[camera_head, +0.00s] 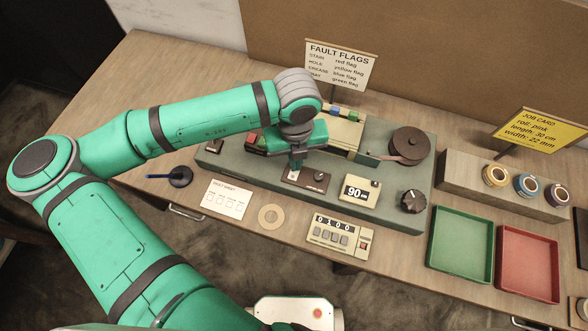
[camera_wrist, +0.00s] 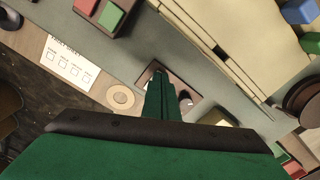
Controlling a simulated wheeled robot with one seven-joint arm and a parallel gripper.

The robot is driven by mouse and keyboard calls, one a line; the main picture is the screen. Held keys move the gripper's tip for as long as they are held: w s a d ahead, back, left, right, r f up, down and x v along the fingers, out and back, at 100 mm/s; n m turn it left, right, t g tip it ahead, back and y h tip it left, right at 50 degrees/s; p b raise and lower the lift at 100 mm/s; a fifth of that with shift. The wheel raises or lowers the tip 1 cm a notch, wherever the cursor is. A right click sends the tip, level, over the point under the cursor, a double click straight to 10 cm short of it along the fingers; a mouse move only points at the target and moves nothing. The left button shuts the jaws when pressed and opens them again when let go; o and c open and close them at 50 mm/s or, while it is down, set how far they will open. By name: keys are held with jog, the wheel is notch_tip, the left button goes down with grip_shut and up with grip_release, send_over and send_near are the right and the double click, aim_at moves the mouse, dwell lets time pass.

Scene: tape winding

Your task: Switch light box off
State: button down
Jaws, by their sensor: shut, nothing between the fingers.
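My gripper (camera_head: 296,166) is shut and empty, pointing down over a small brown switch plate (camera_head: 289,178) on the front of the grey-green machine. The plate also shows in the wrist view (camera_wrist: 203,105), with my closed fingers (camera_wrist: 159,82) over its left part. A dark knob or lever (camera_head: 318,177) is on the plate, just right of the fingertips; I cannot tell whether they touch anything. The cream panel that appears to be the light box (camera_head: 345,133) lies behind my wrist, partly hidden; it fills the upper wrist view (camera_wrist: 235,40). It looks pale and bright, but I cannot tell if it is lit.
A red and green button block (camera_wrist: 104,12) is left of the panel. A 90 cm display (camera_head: 359,191) and black dial (camera_head: 413,201) are to the right. A counter (camera_head: 338,236), cardboard ring (camera_head: 271,217) and paper sheet (camera_head: 228,200) lie in front. Green (camera_head: 435,262) and red trays (camera_head: 502,284) stand right.

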jog(key=shift+r, duration=3.3)
jog(key=shift+s+r, duration=0.1)
jog(key=shift+r, duration=0.15)
